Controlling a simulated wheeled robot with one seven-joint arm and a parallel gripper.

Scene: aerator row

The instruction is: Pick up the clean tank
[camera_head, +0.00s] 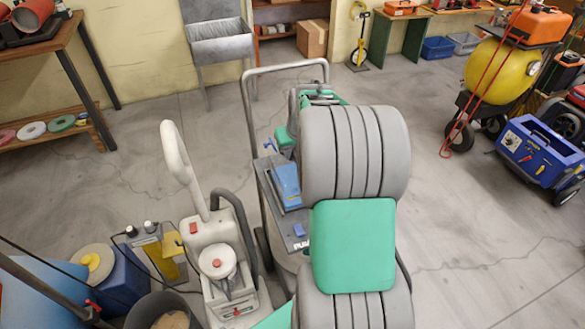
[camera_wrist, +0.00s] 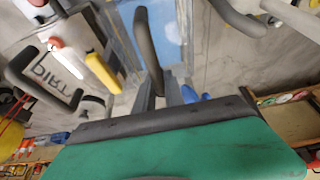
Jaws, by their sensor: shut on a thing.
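The clean tank (camera_wrist: 168,30) appears as a pale blue, see-through body in the wrist view, with a dark curved handle (camera_wrist: 150,48). I cannot read a label on it. My gripper (camera_wrist: 160,92) is shut on this handle, with its two grey fingers at the handle's lower end in the picture. A grey tank marked "DIRT" (camera_wrist: 48,75), with its own dark handle, is to the left. In the head view my arm hides most of the gripper and whatever it holds. I cannot tell whether the clean tank is lifted or still seated.
A metal-handled cart (camera_head: 248,95) stands at my arm, with a blue part (camera_head: 287,183) on it. A white upright machine (camera_head: 212,250) is close on its left, beside a blue barrel (camera_head: 118,280). A yellow tank machine (camera_head: 497,72) stands right. Floor (camera_head: 450,210) right of my arm is clear.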

